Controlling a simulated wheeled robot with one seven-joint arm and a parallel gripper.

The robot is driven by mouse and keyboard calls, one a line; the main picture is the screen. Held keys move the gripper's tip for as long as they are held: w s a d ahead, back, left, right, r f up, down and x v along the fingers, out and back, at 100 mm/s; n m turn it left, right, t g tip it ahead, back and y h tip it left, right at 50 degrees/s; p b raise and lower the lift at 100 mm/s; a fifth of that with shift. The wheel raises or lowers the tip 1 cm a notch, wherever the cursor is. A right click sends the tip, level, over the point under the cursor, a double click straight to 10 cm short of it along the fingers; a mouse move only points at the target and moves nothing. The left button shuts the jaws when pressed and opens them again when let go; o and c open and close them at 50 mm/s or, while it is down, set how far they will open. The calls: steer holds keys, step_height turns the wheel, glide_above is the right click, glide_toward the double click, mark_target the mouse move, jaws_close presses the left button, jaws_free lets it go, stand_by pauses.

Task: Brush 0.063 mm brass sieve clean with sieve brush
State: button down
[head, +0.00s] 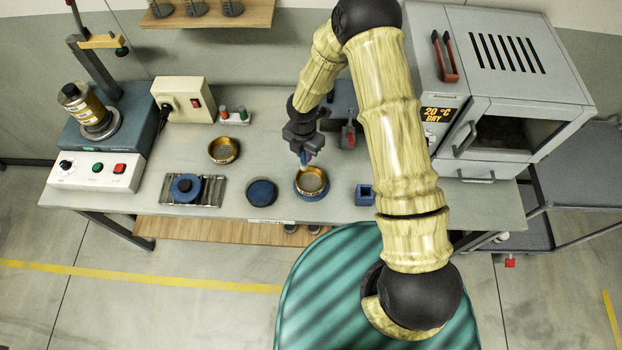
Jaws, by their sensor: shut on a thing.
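A brass sieve (300,189) with a grey mesh sits on a blue round base near the front of the bench; its label is too small to read. My gripper (304,153) is shut on a blue-handled tool, which I take to be the sieve brush (303,159). It hangs upright at the back rim of this sieve. Whether the brush's lower end touches the mesh cannot be told. A second brass sieve (223,150) lies further back to the left. I cannot tell by label which sieve is 0.063 mm.
A dark blue round pad (262,192) lies just left of the sieve. A blue square holder (364,195) stands to its right. An oven (500,90) stands right.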

steer(key=shift+r+p, duration=1.1)
steer(key=shift+r, duration=0.55)
